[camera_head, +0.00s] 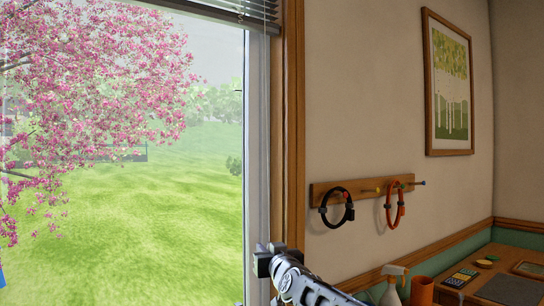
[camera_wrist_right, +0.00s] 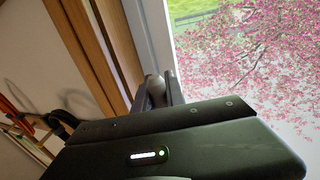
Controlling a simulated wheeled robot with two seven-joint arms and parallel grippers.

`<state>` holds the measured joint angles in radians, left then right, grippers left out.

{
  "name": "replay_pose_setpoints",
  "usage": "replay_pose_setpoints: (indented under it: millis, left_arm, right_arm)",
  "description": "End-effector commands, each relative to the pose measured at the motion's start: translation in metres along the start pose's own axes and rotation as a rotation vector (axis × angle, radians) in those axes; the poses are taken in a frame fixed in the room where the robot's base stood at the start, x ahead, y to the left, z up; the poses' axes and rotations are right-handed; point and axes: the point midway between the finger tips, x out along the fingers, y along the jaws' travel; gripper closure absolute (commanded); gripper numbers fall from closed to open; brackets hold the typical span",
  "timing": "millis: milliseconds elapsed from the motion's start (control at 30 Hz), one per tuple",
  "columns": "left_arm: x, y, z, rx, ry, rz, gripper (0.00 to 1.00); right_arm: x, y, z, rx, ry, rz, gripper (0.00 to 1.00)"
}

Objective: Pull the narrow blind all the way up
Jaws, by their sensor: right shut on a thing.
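The blind (camera_head: 256,13) shows as dark slats at the top of the window, cut off by the upper edge of the head view. Thin pale cord lines (camera_head: 265,120) seem to hang down beside the window frame. My right gripper (camera_head: 268,252) is low at the right side of the window, in front of the frame. In the right wrist view its fingers are shut on a small rounded grey knob (camera_wrist_right: 157,86), probably the cord's pull. The fingers partly hide the knob. My left gripper is out of view.
The wooden window trim (camera_head: 294,120) stands right beside my right gripper. A peg rail (camera_head: 360,190) with a black and a red collar hangs on the wall. A desk (camera_head: 455,295) with a spray bottle (camera_head: 393,285) and orange cup (camera_head: 422,291) stands lower right.

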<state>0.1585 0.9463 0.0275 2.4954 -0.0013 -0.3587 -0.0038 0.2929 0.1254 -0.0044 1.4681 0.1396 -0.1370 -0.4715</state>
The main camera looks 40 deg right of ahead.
Motion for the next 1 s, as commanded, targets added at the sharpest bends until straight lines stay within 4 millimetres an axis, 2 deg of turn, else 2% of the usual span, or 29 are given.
replay_pose_setpoints:
  millis: [133, 233, 700, 800, 1000]
  left_arm:
    - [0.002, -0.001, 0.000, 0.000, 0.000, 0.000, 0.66]
    - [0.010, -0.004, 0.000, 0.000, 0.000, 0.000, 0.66]
    - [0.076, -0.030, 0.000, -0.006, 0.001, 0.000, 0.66]
    - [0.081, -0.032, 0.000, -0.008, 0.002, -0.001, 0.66]
    - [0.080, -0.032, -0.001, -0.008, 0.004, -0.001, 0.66]
  right_arm:
    - [0.000, 0.000, 0.004, 0.000, -0.004, 0.000, 1.00]
    - [0.000, 0.000, 0.013, -0.001, -0.004, 0.000, 1.00]
    - [0.000, 0.000, 0.087, -0.001, -0.004, 0.000, 1.00]
    - [0.000, 0.000, 0.093, -0.001, -0.003, 0.000, 1.00]
    - [0.000, 0.000, 0.091, -0.001, -0.004, 0.000, 1.00]
